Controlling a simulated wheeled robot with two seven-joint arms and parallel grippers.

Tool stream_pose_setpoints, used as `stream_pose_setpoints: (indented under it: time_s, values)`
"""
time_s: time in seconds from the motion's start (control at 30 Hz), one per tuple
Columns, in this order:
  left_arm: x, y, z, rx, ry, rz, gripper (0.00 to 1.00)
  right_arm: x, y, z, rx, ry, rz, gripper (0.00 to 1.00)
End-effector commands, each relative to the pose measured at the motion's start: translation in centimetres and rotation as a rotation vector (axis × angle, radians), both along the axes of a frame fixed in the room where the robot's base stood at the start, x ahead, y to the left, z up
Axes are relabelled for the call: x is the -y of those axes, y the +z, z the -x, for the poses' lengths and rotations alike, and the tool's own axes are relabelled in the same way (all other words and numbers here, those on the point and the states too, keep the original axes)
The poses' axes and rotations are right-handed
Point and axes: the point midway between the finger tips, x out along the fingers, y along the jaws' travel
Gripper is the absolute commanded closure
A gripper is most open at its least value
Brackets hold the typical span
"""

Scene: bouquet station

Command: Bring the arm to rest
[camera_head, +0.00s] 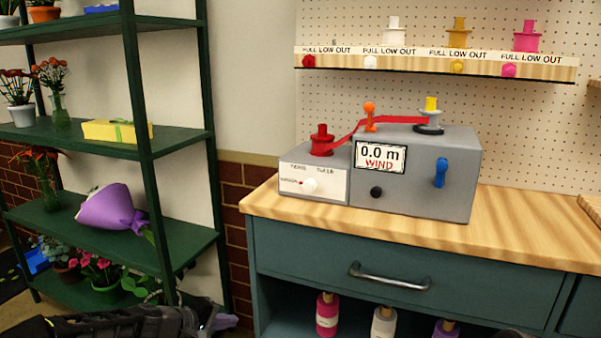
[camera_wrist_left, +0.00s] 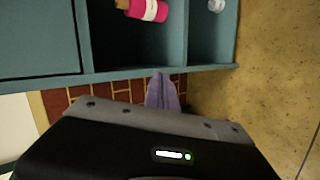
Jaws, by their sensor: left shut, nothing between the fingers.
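My left arm comes in along the bottom left of the head view, low in front of the green shelf. Its gripper (camera_head: 215,321) is near the bottom edge, left of the teal workbench (camera_head: 400,262) and below its top. In the left wrist view the greyish-purple fingers (camera_wrist_left: 162,92) are together with nothing between them. They appear in front of the brick wall and the cabinet's lower edge. My right gripper is not in view.
A grey winding machine (camera_head: 425,190) reading "0.0 m" stands on the bench, with red ribbon running from a red spool (camera_head: 321,140). The green shelf (camera_head: 180,238) holds flowers and a purple-wrapped bouquet (camera_head: 110,208).

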Motion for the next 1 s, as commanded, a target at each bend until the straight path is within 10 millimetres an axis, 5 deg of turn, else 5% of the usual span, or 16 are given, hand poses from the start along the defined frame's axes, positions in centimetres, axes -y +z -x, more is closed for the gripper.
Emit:
stream_pose_setpoints:
  time_s: [0.03, 0.2, 0.4, 0.8, 0.83, 1.0]
  values:
    - [0.8, -3.8, 2.0, -0.053, -0.013, -0.055, 1.00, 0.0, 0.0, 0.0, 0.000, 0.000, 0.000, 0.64]
    - [2.9, -15.0, 10.5, -0.172, -0.090, -0.267, 1.00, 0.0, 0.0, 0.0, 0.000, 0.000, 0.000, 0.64]
    - [6.3, -23.2, 22.9, -0.230, -0.286, -0.436, 1.00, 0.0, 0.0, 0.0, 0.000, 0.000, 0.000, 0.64]
    - [10.1, -27.5, 40.5, -0.349, -0.639, -0.491, 1.00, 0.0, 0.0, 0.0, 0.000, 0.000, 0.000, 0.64]
    - [10.8, -27.7, 41.1, -0.347, -0.673, -0.500, 1.00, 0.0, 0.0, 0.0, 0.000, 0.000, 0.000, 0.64]
    - [10.8, -22.8, 40.5, -0.338, -0.666, -0.501, 1.00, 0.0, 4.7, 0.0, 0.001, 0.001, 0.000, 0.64]
